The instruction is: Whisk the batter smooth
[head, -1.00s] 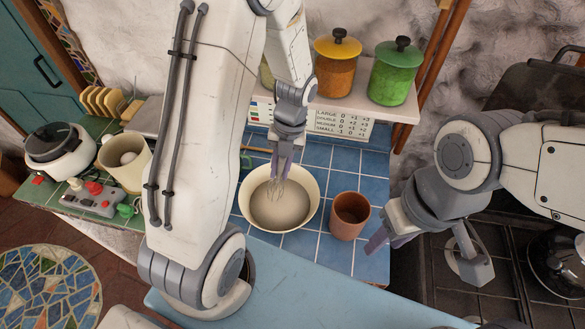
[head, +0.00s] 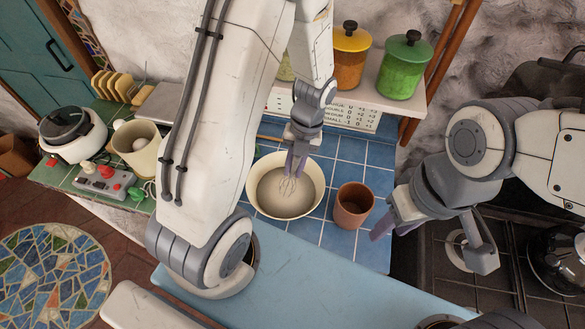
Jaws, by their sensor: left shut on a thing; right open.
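A cream bowl (head: 255,203) stands on the blue tiled counter and holds smooth-looking beige batter (head: 283,203). My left gripper (head: 296,166) is above the bowl, pointing down, shut on a wire whisk (head: 288,186). The whisk's wires reach down to the batter near the bowl's middle; its handle is mostly hidden by the gripper. My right gripper (head: 388,222) is open and empty, to the right of the terracotta cup, near the stove edge.
A terracotta cup (head: 352,207) stands just right of the bowl. Orange (head: 351,60) and green (head: 402,70) jars stand on a shelf behind. A stove (head: 447,285) with a kettle (head: 560,262) lies right.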

